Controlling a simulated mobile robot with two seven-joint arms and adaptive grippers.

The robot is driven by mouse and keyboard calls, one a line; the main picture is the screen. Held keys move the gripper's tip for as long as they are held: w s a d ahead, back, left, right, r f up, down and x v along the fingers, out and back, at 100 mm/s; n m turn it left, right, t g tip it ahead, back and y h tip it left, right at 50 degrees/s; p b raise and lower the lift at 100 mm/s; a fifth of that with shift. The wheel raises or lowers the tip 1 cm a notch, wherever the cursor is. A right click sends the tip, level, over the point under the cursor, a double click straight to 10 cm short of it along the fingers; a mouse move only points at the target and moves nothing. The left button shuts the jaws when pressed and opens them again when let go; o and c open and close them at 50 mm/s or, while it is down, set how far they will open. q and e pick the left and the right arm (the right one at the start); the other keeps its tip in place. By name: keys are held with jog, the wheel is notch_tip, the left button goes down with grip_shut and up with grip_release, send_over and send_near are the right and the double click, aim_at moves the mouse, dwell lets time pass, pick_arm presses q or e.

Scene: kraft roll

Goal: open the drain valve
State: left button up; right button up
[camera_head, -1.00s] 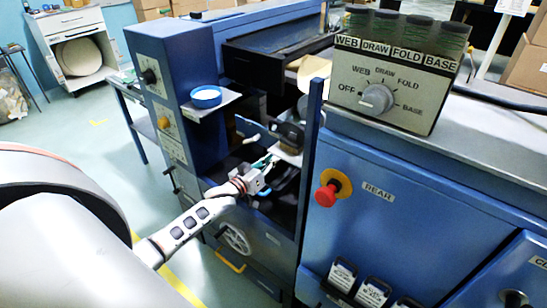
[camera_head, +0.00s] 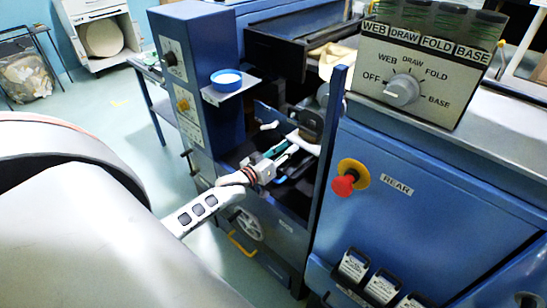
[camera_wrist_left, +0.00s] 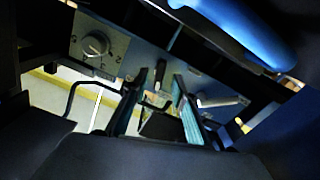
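My left gripper (camera_head: 284,157) reaches into the open bay of the blue machine, its arm coming in from the left. In the left wrist view its two fingers (camera_wrist_left: 155,108) stand apart, with a gap between them. A small dark lever (camera_wrist_left: 160,74) stands beyond the gap, and a pale metal bar handle (camera_wrist_left: 220,101) lies to the right. I cannot tell which part is the drain valve. My right gripper is not in view.
A numbered knob (camera_wrist_left: 95,45) sits on a grey plate at the upper left of the wrist view. A red stop button (camera_head: 343,185) is right of the bay. A selector box (camera_head: 410,85) stands on top. A blue-rimmed dish (camera_head: 226,78) sits on a side shelf.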

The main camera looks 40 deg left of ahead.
pick_arm(q)
jog(key=s, duration=0.9)
jog(key=shift+s+a, duration=0.4)
